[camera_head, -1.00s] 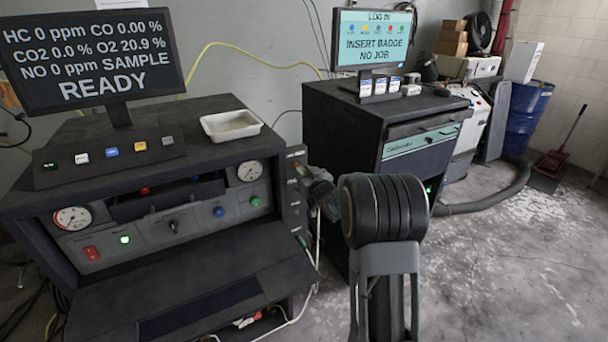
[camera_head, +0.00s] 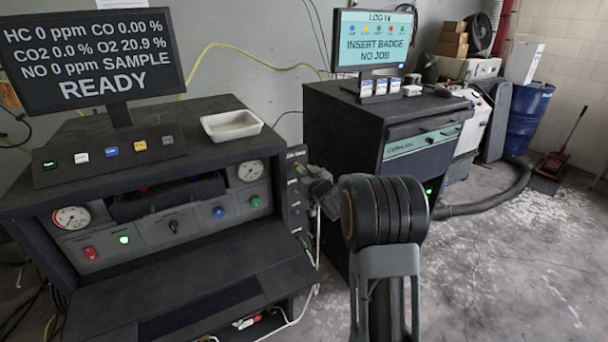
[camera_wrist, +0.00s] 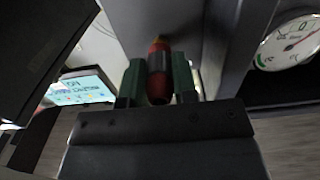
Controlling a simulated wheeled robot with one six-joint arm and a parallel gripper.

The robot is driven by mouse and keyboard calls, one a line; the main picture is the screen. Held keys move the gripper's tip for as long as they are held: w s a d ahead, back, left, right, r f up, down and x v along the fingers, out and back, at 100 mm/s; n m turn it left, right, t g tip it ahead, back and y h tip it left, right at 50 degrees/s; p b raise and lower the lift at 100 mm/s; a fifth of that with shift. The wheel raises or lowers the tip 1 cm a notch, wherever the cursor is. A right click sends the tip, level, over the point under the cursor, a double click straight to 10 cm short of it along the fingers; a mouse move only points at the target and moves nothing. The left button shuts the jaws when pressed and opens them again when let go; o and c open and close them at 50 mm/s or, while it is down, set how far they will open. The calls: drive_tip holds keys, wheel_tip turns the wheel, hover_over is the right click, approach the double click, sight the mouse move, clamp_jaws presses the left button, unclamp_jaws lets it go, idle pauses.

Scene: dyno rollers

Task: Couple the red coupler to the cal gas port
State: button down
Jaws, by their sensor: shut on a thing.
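The red coupler (camera_wrist: 158,86) is a dark red cylinder with an orange-brown tip. In the wrist view it lies between the two green fingers of my gripper (camera_wrist: 159,62), which are shut on it. Its tip points at a plain grey surface; I cannot tell whether they touch. In the head view my gripper end is beside the right side panel (camera_head: 296,205) of the left cabinet, partly hidden by my own arm. That panel carries several small fittings. I cannot tell which one is the cal gas port.
The left cabinet (camera_head: 200,282) has gauges, knobs and a white tray (camera_head: 231,125) on top. A second dark cabinet (camera_head: 340,112) with a login screen (camera_head: 374,40) stands close behind my arm. A pale hose hangs between the cabinets. The floor at right is open.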

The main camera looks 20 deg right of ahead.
drive_tip(key=shift+w+a+r, duration=0.1)
drive_tip(key=shift+w+r, duration=0.1)
drive_tip(key=shift+w, duration=0.25)
drive_tip(key=c, duration=0.8)
unclamp_jaws()
drive_tip(key=shift+f, duration=0.1)
drive_tip(key=shift+s, duration=0.15)
drive_tip(key=s, duration=0.4)
drive_tip(key=s+d+b, duration=0.1)
drive_tip(key=s, duration=0.8)
drive_tip(key=shift+s+d+b, duration=0.25)
drive_tip(key=shift+d+b, duration=0.05)
drive_tip(key=shift+b, duration=0.05)
